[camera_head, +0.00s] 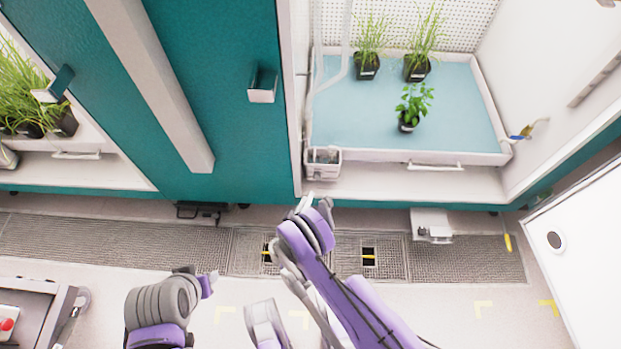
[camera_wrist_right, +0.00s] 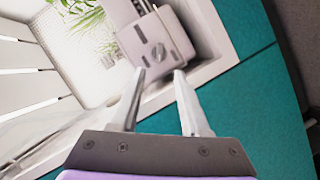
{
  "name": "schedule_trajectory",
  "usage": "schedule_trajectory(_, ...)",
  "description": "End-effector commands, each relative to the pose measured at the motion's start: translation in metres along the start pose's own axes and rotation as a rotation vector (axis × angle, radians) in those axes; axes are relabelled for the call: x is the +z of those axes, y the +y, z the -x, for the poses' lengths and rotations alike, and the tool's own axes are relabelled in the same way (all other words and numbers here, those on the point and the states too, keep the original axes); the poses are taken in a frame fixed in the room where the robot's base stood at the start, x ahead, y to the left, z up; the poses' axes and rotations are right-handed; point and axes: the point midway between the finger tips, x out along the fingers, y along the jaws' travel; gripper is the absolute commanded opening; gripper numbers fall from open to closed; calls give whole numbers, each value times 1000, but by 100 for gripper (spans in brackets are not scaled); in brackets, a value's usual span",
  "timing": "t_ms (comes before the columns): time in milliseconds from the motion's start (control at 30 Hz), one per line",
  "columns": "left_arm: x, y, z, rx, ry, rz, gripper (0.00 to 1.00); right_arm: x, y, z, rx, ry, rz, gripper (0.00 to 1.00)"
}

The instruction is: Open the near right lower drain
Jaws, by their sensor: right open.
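My right gripper (camera_head: 314,203) reaches up to the front edge of the right chamber, just below a small pale box (camera_head: 322,160) at its lower left corner. In the right wrist view, my right gripper (camera_wrist_right: 160,73) is open and empty, its fingertips pointing at the box (camera_wrist_right: 150,45), which has a round knob; I cannot tell if they touch it. A blue and yellow fitting (camera_head: 522,132) is on the right inner wall. I cannot tell which is the drain. My left gripper (camera_head: 209,282) is low left, its jaws unclear.
The right chamber's blue tray (camera_head: 455,105) holds several potted plants. A pale box (camera_head: 431,225) sits below the chamber, near floor grates (camera_head: 460,260). A white panel (camera_head: 590,250) stands at right. A dark cart (camera_head: 35,310) is at lower left.

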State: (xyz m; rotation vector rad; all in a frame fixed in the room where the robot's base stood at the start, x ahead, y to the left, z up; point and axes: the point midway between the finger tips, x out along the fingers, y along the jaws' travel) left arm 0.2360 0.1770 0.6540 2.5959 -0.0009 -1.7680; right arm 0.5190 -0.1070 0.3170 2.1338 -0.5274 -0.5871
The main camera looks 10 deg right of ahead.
Motion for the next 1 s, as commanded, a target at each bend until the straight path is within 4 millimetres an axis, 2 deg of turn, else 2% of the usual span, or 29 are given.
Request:
schedule_trajectory(533, 3, 0, -16, 0, 0, 0, 42, 1, -1, -90, 1, -1, 1, 46)
schedule_trajectory(700, 3, 0, -18, 0, 1, 0, 42, 0, 0, -103, 0, -1, 1, 46)
schedule_trajectory(1000, 3, 0, -18, 0, 1, 0, 42, 0, 0, -105, -1, 0, 1, 46)
